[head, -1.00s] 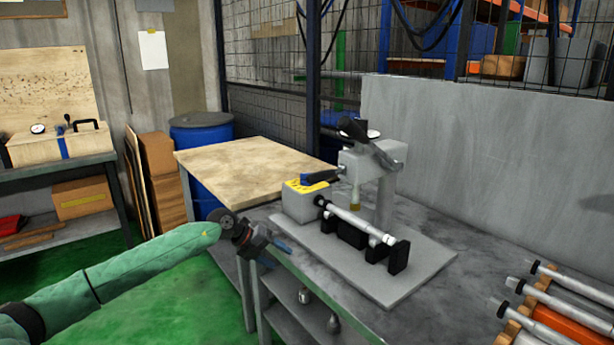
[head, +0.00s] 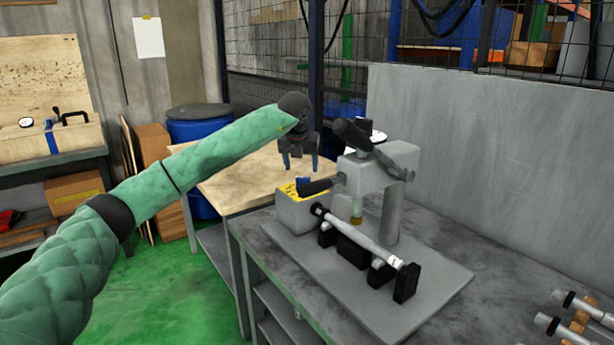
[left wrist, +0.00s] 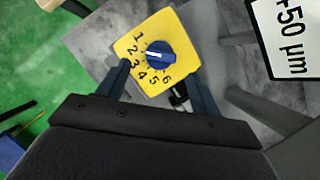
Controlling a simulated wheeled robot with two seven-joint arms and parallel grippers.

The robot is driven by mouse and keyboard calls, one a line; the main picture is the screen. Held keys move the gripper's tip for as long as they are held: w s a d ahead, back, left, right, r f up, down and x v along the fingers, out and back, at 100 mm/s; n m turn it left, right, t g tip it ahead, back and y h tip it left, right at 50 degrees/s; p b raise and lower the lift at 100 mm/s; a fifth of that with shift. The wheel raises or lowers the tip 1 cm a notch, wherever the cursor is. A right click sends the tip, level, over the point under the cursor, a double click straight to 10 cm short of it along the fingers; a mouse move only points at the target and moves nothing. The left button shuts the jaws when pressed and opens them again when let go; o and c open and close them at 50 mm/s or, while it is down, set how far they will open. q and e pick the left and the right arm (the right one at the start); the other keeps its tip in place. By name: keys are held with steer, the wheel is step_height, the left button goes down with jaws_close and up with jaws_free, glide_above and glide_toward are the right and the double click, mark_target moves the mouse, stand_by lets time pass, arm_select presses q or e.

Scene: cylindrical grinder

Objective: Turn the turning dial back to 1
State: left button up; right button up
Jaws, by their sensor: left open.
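In the left wrist view the knob (left wrist: 160,54) shows whole. Its white line points left, at about 2, among numbers 1 to 6 on the yellow plate (left wrist: 182,38). My left gripper (head: 300,166) is open and empty, fingers pointing down, above the dial and apart from it. In the left wrist view its fingers (left wrist: 157,70) stand on either side of the plate. My right gripper is not in view.
A shaft (head: 355,235) rests on black supports in front. A wooden-topped table (head: 235,178) is behind left. A "+50 µm" sign (left wrist: 290,35) shows in the wrist view.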

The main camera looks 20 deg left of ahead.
mark_target(303, 178)
arm_select(q)
steer(key=shift+w+f, duration=0.15)
steer(key=shift+f, duration=0.1)
steer(key=x, duration=0.5)
steer(key=shift+w+d+p, duration=0.1)
steer(key=shift+p, duration=0.3)
steer(key=shift+x, duration=0.8)
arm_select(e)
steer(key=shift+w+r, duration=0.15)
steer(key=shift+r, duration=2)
arm_select(q)
steer(key=c, duration=0.9)
